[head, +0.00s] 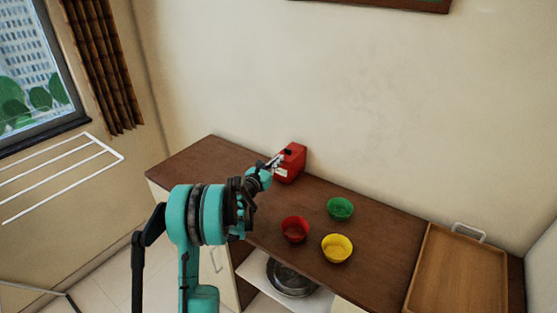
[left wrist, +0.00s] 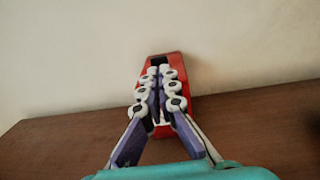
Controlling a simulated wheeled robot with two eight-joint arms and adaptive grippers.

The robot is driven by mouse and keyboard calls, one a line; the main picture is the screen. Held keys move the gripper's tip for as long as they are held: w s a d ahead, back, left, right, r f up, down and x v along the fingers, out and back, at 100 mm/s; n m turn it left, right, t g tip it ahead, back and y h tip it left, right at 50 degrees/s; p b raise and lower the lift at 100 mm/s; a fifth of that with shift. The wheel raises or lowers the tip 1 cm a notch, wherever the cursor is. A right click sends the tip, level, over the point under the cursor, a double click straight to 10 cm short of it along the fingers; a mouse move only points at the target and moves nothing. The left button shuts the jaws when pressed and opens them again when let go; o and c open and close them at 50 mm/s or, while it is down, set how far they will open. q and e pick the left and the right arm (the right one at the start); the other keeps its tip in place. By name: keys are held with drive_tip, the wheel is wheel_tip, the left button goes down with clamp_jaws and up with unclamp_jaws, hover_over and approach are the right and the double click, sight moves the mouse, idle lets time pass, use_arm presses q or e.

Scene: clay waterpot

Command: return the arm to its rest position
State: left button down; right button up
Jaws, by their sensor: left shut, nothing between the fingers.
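My left gripper (head: 275,162) is shut and empty. In the head view it is at the left side of a red box-like object (head: 292,163) on the brown counter. In the left wrist view the shut fingers (left wrist: 160,90) point at the red object (left wrist: 187,73) and cover its middle; I cannot tell whether they touch it. My left arm (head: 207,215) reaches over the counter from the lower left. My right gripper is in neither view.
A red bowl (head: 295,229), a green bowl (head: 340,208) and a yellow bowl (head: 337,248) stand on the counter (head: 380,225). A wooden tray (head: 458,275) is at the right. A metal pan (head: 290,279) sits on a shelf below. A white rack (head: 62,176) is at the left wall.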

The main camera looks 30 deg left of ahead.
use_arm(q)
drive_tip(key=s+p, duration=0.2)
drive_tip(key=s, duration=0.6)
drive_tip(key=s+d+r+m+g+h, duration=0.25)
drive_tip(key=s+d+m, duration=0.25)
drive_tip(key=d+m, duration=0.5)
drive_tip(key=s+d+r+m+g+h, duration=0.15)
drive_tip(key=s+d+m+g, duration=0.25)
drive_tip(key=d+m, duration=0.6)
drive_tip(key=s+d+f+m+g+y, duration=0.2)
drive_tip(key=s+d+m, duration=0.1)
drive_tip(key=s+m, duration=0.5)
drive_tip(key=s+d+f+m+g+y, duration=0.2)
drive_tip(key=s+m, duration=0.5)
drive_tip(key=s, duration=0.6)
drive_tip(key=shift+s+d+m, duration=0.35)
drive_tip(key=shift+d+m, duration=0.05)
drive_tip(key=shift+d, duration=0.5)
